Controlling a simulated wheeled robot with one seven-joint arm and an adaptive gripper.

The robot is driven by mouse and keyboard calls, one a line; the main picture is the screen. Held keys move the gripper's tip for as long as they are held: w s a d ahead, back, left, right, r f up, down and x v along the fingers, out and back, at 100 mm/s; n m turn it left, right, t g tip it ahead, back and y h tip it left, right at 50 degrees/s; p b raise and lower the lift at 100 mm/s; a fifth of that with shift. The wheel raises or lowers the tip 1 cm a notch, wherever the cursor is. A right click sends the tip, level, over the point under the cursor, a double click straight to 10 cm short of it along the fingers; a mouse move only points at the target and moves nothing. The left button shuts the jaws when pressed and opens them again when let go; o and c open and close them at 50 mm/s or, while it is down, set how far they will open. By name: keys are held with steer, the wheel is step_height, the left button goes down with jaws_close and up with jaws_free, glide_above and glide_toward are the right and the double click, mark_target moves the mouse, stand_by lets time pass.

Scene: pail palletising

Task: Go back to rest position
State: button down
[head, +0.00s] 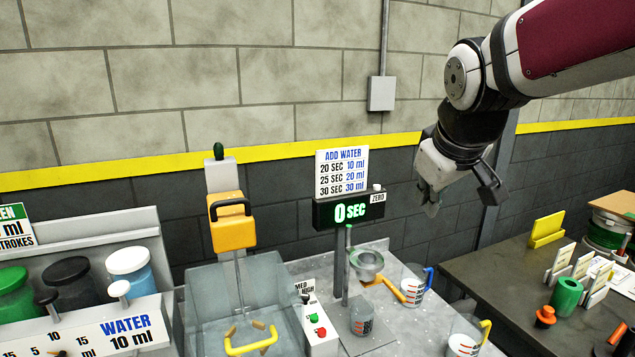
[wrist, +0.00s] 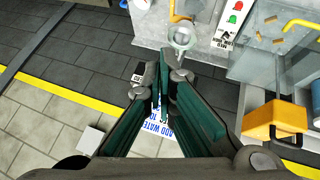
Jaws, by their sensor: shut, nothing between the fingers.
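My gripper (head: 432,203) is raised at the right of the head view, in front of the wall and above the bench, right of the timer display (head: 349,212). In the wrist view the two green-padded fingers of my gripper (wrist: 160,62) come together at their tips with nothing between them. It touches nothing. Under it stand a clear cup with a blue handle (head: 414,290) and a clear cup with a yellow handle (head: 466,343).
A clear tank (head: 205,300) with a yellow handle stands left of the timer post. Coloured jars (head: 70,275) stand at the far left. A dark table (head: 480,275) at the right holds a green cylinder (head: 567,297). The air around my gripper is free.

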steer(key=s+f+m+g, duration=0.1)
steer(key=s+f+m, duration=0.1)
steer(key=s, duration=0.9)
steer(key=s+f+m, duration=0.3)
steer(key=s+f, duration=0.1)
steer(key=s, duration=0.7)
steer(key=shift+s+d+f+g+y, duration=0.35)
steer(key=shift+d+f+g+y, duration=0.05)
steer(key=shift+d, duration=0.05)
